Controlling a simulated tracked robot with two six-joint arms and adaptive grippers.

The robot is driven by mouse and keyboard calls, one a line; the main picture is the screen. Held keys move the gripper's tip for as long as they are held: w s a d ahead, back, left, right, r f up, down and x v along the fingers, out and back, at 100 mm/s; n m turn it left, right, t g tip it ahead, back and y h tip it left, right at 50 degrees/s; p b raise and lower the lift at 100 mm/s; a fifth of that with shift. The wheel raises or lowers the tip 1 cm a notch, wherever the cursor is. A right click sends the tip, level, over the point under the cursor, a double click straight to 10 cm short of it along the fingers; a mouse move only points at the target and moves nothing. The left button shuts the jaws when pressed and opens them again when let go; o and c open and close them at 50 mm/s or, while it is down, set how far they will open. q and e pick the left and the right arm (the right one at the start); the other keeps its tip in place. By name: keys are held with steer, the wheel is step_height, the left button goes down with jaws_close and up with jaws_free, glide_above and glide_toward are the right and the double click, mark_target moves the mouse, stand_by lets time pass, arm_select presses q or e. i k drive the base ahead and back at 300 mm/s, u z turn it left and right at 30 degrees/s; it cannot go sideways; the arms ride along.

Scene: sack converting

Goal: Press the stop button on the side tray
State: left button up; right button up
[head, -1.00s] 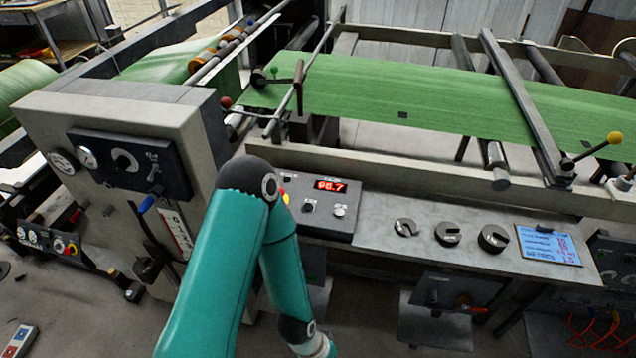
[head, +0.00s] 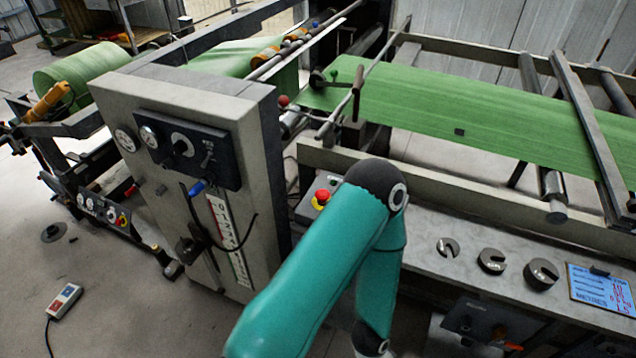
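From the elbow my arm runs down to the bottom edge. Both grippers are out of view.
Slotted weights (head: 491,261) and a blue written board (head: 604,289) lie on the tray. A tall grey cabinet (head: 262,150) stands left of the box. Another red button (head: 123,218) is on a low left panel. A wired pendant (head: 64,300) lies on the floor.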

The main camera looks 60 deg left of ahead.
mark_target(322, 195)
steer(key=u, duration=0.15)
steer(key=k, duration=1.1)
steer(key=u, duration=0.55)
steer(key=i, duration=1)
